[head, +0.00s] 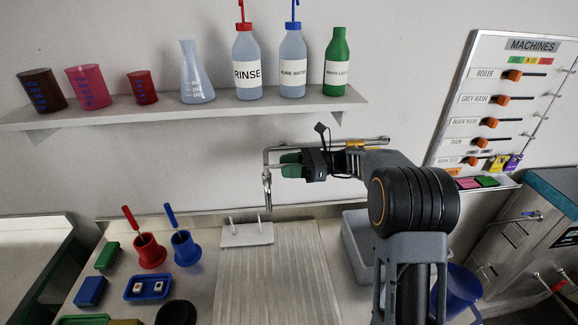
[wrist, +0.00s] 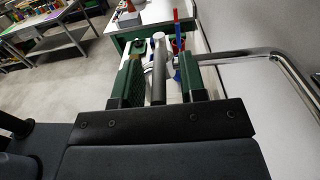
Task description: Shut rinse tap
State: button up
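The tap (head: 267,184) is a chrome fitting at the end of a bent pipe on the back wall, over the draining board in the head view. My gripper (head: 290,164) points left, just right of the tap, under the shelf. Its two green fingers are apart. In the wrist view a grey bar with a pale rounded end, apparently the tap's handle (wrist: 158,72), stands between the fingers of my gripper (wrist: 160,85), with a gap on either side. Which way the tap is turned cannot be told.
The chrome pipe (wrist: 262,56) runs close to the right finger in the wrist view. A shelf (head: 245,107) with bottles and beakers hangs above. A white pegged block (head: 246,236) and ribbed draining board (head: 270,285) lie below, a grey basin (head: 352,250) to the right.

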jog(key=shift+d, duration=0.1)
jog(key=d+b, duration=0.2)
jog(key=d, duration=1.1)
jog(key=shift+w+d, duration=0.3)
jog(key=shift+w, duration=0.1)
